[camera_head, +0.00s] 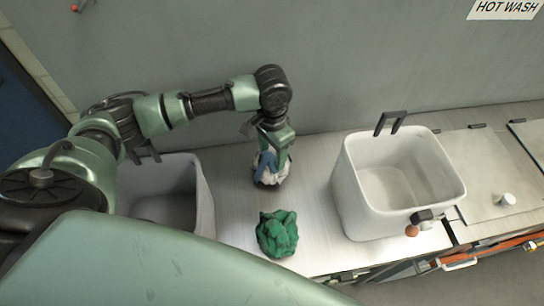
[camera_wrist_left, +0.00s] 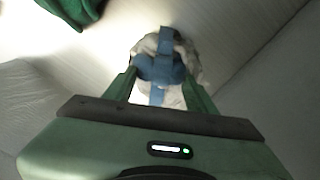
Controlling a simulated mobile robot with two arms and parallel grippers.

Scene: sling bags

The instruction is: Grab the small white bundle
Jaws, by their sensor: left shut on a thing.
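The small white bundle (camera_head: 270,172) has a blue strap across it and is on the counter or just above it, near the wall; I cannot tell which. It also shows in the left wrist view (camera_wrist_left: 184,60), between the fingers. My left gripper (camera_head: 271,162) points down and is shut on the bundle from above. In the left wrist view my gripper (camera_wrist_left: 158,85) has a green finger on each side of it. My right gripper does not show.
A green bundle (camera_head: 277,233) lies on the counter (camera_head: 318,225) in front of the white one. An empty white bin (camera_head: 349,197) with a black handle stands to the right. A grey bin (camera_head: 204,199) stands to the left. A grey wall (camera_head: 340,60) rises behind.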

